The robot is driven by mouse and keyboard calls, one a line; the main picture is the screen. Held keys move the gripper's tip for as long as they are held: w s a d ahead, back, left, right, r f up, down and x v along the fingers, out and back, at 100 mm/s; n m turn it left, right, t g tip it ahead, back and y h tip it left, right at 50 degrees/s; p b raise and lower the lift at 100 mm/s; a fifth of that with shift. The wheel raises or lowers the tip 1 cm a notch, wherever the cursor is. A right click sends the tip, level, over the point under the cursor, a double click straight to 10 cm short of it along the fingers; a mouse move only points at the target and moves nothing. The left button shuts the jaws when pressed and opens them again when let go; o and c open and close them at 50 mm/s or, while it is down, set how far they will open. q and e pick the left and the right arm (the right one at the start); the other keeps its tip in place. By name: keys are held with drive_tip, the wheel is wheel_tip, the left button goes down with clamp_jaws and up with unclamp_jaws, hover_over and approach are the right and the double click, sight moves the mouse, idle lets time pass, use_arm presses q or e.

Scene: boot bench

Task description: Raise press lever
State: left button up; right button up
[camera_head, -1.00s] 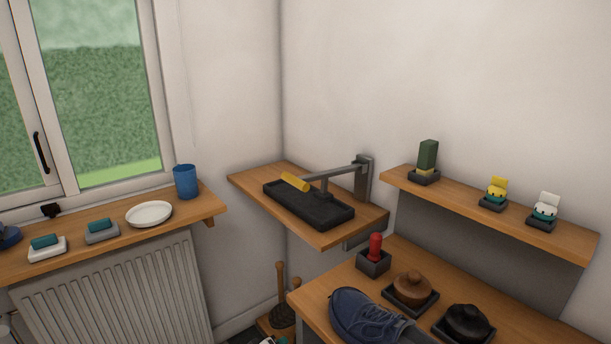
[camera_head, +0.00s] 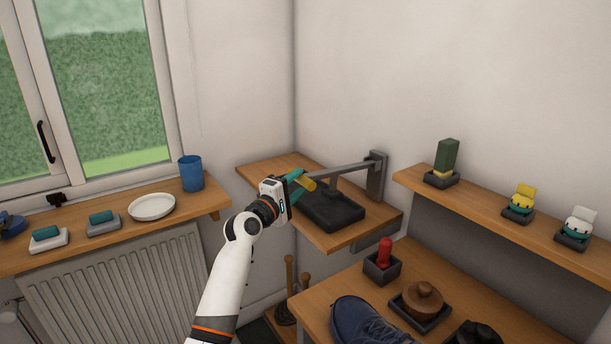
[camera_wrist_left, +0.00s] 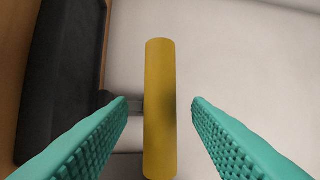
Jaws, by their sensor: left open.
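The press lever (camera_head: 342,169) is a grey arm reaching left from a grey post (camera_head: 376,176), with a yellow handle at its free end. The black press tray (camera_head: 332,212) lies below it on a small wooden shelf. My left gripper (camera_head: 300,184) is at the yellow handle in the head view. In the left wrist view the yellow handle (camera_wrist_left: 159,100) stands between the two teal fingers, with a gap on each side. The fingers are open. The black tray (camera_wrist_left: 60,75) shows at the left of that view. My right gripper is not in view.
A blue cup (camera_head: 191,174) and a white plate (camera_head: 152,206) stand on the window sill to the left. A red-handled tool (camera_head: 384,253) and a blue shoe (camera_head: 362,322) are on the bench at lower right. The wall is close behind the press.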

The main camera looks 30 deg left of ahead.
sight(305, 174)
use_arm(q)
drive_tip(key=shift+w+r, duration=0.2)
drive_tip(key=shift+w, duration=2.05)
drive_tip(key=shift+c, duration=0.3)
